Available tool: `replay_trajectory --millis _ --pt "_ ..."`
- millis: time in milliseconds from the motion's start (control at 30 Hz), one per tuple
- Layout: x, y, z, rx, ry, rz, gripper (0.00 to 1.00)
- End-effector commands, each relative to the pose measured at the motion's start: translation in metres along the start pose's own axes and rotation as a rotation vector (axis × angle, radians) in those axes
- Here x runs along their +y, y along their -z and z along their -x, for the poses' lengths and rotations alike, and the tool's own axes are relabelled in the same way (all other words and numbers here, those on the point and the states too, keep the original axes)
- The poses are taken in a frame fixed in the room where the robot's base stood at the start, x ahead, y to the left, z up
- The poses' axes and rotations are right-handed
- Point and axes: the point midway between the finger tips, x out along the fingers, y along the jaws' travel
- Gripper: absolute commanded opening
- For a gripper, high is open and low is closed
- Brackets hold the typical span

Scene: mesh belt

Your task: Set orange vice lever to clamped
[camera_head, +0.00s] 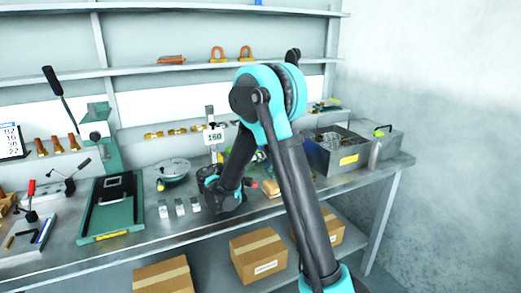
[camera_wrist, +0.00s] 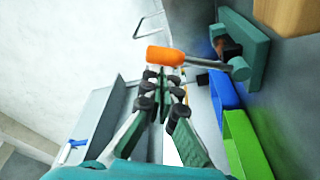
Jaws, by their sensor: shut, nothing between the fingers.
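The orange lever handle (camera_wrist: 166,55) shows in the wrist view, on a metal rod (camera_wrist: 208,63) that runs right to the teal vice (camera_wrist: 246,45). My gripper (camera_wrist: 167,76) is shut and empty. Its fingertips lie just below the orange handle in the picture; I cannot tell whether they touch it. In the head view my arm covers the middle of the bench, and the vice and lever cannot be made out there.
A wooden block (camera_wrist: 290,15) is beside the vice. In the head view, a metal bin (camera_head: 336,158) stands right of my arm, and a teal press (camera_head: 112,160) stands left.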

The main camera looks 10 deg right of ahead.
Motion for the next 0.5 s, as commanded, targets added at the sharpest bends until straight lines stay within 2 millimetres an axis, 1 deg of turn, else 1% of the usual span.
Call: replay_trajectory --millis 200,500 --pt "0.002 -0.015 0.004 0.000 -0.002 -0.010 0.00" --pt "0.001 -0.025 0.006 0.000 -0.002 -0.008 0.00"
